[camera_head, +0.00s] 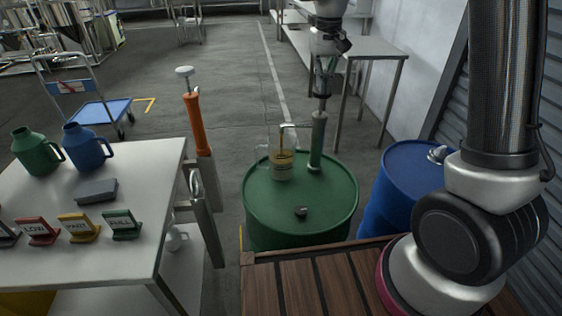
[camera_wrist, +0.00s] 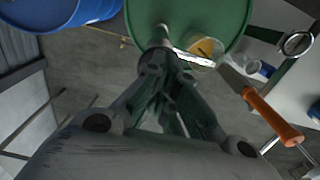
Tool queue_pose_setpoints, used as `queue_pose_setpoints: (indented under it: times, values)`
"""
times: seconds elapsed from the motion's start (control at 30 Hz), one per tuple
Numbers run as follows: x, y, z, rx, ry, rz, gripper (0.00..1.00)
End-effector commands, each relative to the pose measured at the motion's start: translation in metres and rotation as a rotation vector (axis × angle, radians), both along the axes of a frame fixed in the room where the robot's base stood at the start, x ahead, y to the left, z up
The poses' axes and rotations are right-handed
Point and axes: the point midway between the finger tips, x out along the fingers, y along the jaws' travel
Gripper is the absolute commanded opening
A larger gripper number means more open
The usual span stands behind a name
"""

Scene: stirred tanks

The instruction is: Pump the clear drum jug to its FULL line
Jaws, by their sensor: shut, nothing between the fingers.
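The clear drum jug (camera_head: 281,163) stands on the green drum (camera_head: 300,222), left of the pump. Amber liquid shows inside it; the FULL line is too small to make out. The drum pump (camera_head: 316,142) rises as a grey-green column from the drum top, with its spout (camera_head: 286,126) reaching left over the jug. My gripper (camera_head: 322,92) is shut with nothing in it, pointing down at the pump's top. Whether it touches the pump is unclear. In the wrist view, my gripper (camera_wrist: 168,72) covers part of the pump, and the jug (camera_wrist: 206,50) shows to the right.
A small dark cap (camera_head: 301,211) lies on the green drum. A blue drum (camera_head: 405,175) stands at right. The white table (camera_head: 150,165) at left holds green and blue jugs and LOW, PART and FULL cards (camera_head: 121,224). An orange-handled tool (camera_head: 195,122) stands upright beside it.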

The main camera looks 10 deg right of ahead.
Motion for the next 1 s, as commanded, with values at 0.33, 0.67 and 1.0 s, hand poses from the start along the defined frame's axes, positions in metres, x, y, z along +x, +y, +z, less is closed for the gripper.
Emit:
queue_pose_setpoints:
  times: [0.33,0.67,1.0]
  values:
    - [0.000,0.000,-0.011,0.000,0.002,0.000,0.00]
    - [0.000,0.000,-0.021,0.000,0.002,0.000,0.00]
    - [-0.001,0.000,-0.032,-0.001,0.003,0.000,0.00]
